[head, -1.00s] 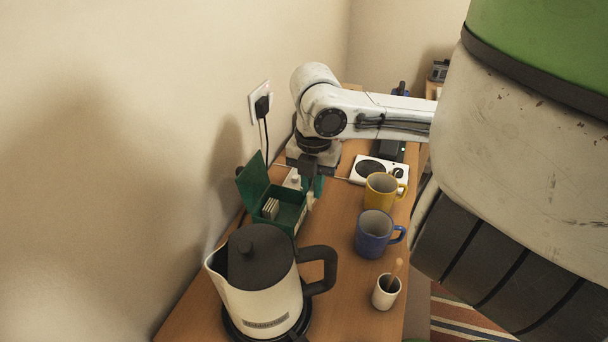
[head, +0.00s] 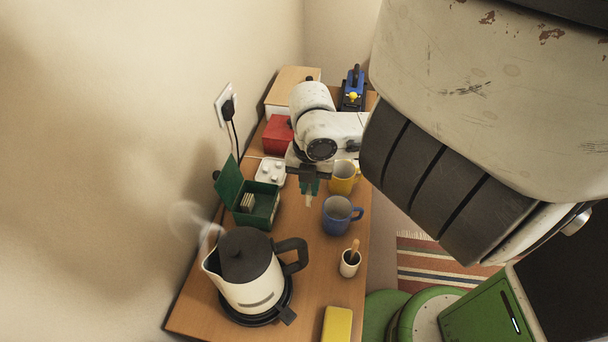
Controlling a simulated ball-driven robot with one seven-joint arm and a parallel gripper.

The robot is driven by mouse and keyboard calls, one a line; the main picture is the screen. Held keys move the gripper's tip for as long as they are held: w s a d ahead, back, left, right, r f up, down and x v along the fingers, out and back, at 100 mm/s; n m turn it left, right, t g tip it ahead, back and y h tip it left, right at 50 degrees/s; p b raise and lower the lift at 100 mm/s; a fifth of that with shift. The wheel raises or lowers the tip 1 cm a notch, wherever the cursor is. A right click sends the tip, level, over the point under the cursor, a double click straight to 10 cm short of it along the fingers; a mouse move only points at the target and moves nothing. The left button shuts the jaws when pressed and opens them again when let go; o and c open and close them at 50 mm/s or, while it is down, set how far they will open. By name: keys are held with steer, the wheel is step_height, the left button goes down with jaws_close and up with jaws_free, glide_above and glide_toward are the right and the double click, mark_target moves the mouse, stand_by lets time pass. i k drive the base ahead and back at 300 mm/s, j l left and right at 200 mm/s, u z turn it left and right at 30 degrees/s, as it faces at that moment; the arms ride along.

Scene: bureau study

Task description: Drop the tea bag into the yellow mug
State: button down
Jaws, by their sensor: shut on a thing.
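The yellow mug (head: 345,183) stands upright on the wooden desk, partly hidden behind my arm. My gripper (head: 309,188) points down, just left of the yellow mug and above the desk. It is shut on a small pale tea bag (head: 309,201), which hangs below the green fingertips. The tea bag is apart from the mug. An open green box (head: 266,207) lies to the left with several pale packets (head: 248,201) inside.
A blue mug (head: 337,218) stands just in front of the yellow mug. A white cup (head: 349,266) with a wooden stick is nearer. A steaming kettle (head: 250,285), a red box (head: 277,136) and a yellow block (head: 338,324) also stand on the desk. A wall lies at left.

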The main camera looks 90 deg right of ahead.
mark_target(338, 188)
steer(key=k, duration=2)
